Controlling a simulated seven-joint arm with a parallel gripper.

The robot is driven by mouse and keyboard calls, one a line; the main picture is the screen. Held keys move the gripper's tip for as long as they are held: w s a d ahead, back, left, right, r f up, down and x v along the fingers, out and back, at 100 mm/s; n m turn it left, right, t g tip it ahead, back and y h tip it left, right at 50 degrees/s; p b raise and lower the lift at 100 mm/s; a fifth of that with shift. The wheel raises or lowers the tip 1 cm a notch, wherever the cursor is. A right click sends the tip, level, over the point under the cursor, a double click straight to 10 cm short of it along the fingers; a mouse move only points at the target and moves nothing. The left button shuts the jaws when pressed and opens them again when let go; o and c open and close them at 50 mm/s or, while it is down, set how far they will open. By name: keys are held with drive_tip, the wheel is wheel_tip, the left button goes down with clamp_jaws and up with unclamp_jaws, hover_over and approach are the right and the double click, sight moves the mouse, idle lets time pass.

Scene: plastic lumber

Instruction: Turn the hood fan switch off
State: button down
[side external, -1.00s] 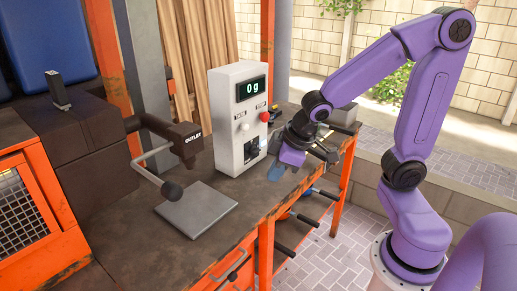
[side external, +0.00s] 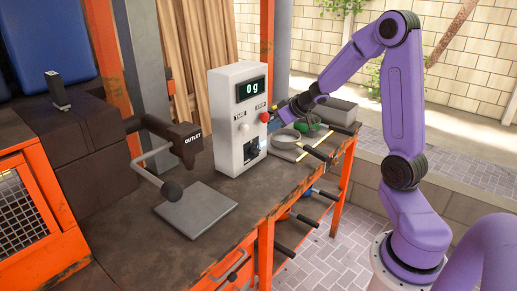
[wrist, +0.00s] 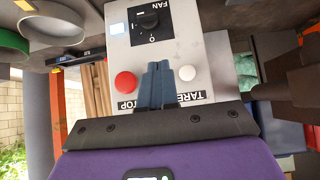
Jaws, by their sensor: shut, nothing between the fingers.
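The fan switch is a black rotary knob low on the front of a white control box (side external: 226,128). The knob shows in the side view (side external: 252,149) and near the top of the wrist view (wrist: 149,20), with a FAN label and marks around it. I cannot tell clearly which mark it points to. My gripper (wrist: 158,66) is shut and empty, its blue fingertips overlapping the panel between the red STOP button (wrist: 125,82) and the white TARE button (wrist: 187,73). In the side view, my gripper (side external: 279,112) is near the red button, apart from the knob.
Right of the box are a ring-shaped item (side external: 285,139) and several handled tools. Open space lies in front of the bench.

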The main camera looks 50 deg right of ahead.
hover_over(252, 152)
drive_tip(key=s, duration=0.3)
wheel_tip(252, 152, down, 7)
drive_tip(key=shift+f, duration=1.9)
